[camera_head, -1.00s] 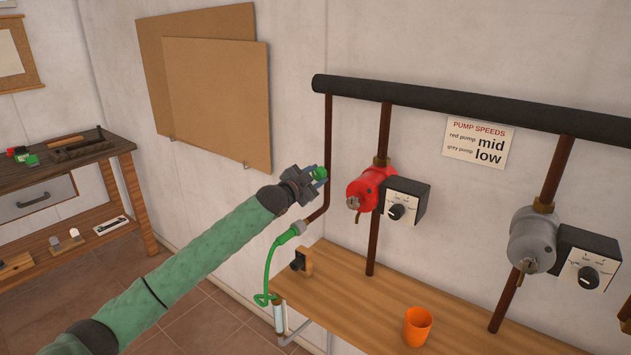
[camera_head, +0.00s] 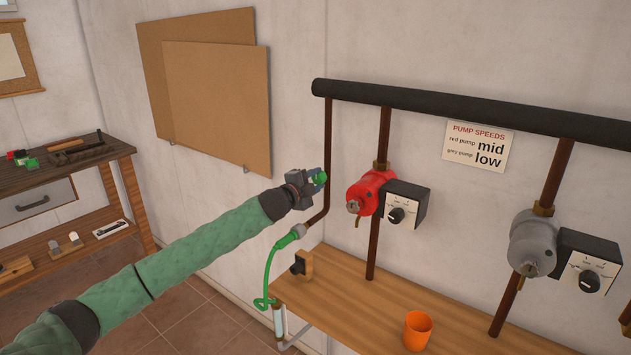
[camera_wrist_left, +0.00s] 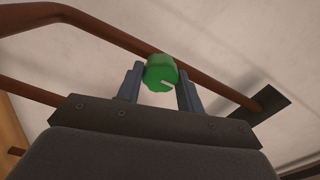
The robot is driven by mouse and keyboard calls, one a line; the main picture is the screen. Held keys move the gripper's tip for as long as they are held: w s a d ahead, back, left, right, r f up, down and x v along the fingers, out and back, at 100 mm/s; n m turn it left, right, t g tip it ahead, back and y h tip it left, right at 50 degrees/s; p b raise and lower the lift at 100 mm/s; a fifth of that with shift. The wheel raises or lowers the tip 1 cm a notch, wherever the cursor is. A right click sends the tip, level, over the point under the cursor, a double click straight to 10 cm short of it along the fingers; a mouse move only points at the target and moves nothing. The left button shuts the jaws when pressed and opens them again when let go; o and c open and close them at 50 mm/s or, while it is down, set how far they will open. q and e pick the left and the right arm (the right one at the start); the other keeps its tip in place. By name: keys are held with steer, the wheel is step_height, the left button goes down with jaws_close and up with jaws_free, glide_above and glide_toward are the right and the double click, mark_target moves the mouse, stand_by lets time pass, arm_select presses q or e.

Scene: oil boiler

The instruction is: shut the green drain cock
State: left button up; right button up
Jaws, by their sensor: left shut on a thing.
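The green drain cock (camera_head: 320,178) is a round green knob on the thin brown pipe left of the red pump. In the left wrist view the green knob (camera_wrist_left: 160,73) sits between the two blue-grey fingers, and a pale mark shows on its face. My left gripper (camera_head: 316,178) is shut on the knob; it also shows in the left wrist view (camera_wrist_left: 160,88). The gripper hides part of the knob and pipe in the head view. My right gripper is not in view.
A green hose (camera_head: 272,264) hangs below the cock. The red pump (camera_head: 370,192) is close on the right, with the grey pump (camera_head: 533,243) farther right. An orange cup (camera_head: 417,330) stands on the wooden shelf (camera_head: 355,300). A workbench (camera_head: 75,190) is at the left.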

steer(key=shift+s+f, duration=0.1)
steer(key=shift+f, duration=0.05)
arm_select(q)
steer(key=shift+f, duration=0.1)
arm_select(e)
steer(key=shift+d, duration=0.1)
arm_select(q)
steer(key=o, duration=1)
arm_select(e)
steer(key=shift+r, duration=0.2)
arm_select(q)
steer(key=shift+s+a, duration=0.1)
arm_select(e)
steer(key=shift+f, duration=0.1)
arm_select(q)
steer(key=shift+s+a, duration=0.15)
steer(key=shift+s, duration=0.1)
steer(key=b+v, duration=0.2)
steer(key=v, duration=0.5)
steer(key=shift+b, duration=0.3)
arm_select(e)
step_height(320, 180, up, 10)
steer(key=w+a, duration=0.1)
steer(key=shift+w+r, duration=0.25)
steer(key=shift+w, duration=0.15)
